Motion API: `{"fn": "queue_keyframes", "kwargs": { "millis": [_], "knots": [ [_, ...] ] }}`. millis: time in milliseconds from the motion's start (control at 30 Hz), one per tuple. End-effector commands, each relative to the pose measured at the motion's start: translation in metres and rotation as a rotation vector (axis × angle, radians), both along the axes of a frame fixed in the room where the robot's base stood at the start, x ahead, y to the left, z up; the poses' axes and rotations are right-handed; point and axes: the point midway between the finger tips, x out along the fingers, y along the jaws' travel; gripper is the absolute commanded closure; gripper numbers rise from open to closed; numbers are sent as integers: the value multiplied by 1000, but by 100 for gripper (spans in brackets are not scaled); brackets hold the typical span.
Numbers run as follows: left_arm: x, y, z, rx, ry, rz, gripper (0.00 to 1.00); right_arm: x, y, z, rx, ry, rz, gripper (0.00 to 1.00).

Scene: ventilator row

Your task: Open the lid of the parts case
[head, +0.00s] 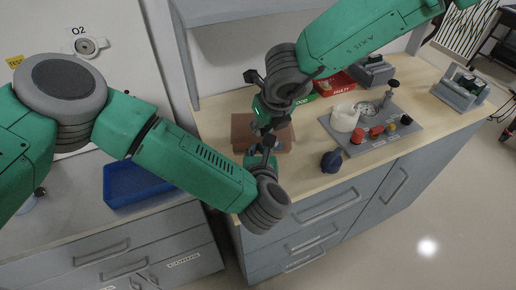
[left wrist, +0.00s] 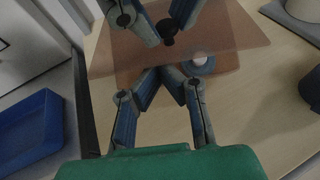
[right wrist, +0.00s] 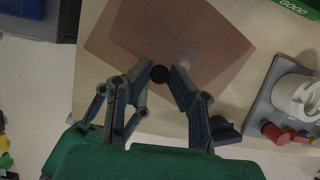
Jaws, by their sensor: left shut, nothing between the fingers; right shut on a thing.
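The parts case is brown and see-through. Its lid (head: 245,122) shows in the head view, partly hidden by my grippers. In the right wrist view the lid (right wrist: 120,30) overlaps a second brown outline at a different angle, so it looks turned over the case body (right wrist: 228,45). A black knob (right wrist: 160,73) is between my right gripper's (right wrist: 160,76) fingertips, which are shut on it. In the left wrist view a pale round thing (left wrist: 199,59) shows at the case. My left gripper (left wrist: 160,72) is shut and empty, close below the right gripper and near the lid's edge.
A grey board (head: 345,125) with a white part and red and black knobs stands right of the case. A dark blue knob-like thing (head: 333,161) lies near the counter's front edge. A blue tray (head: 135,185) is at left.

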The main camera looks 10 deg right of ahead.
Motion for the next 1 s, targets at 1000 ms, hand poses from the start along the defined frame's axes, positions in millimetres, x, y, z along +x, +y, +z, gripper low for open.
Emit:
{"fn": "queue_keyframes", "kwargs": {
  "millis": [1000],
  "knots": [
    [1, 0, 16, 0, 53, 1, 100, -4, -2, 9, -1, 1, 0, 63]
  ]
}}
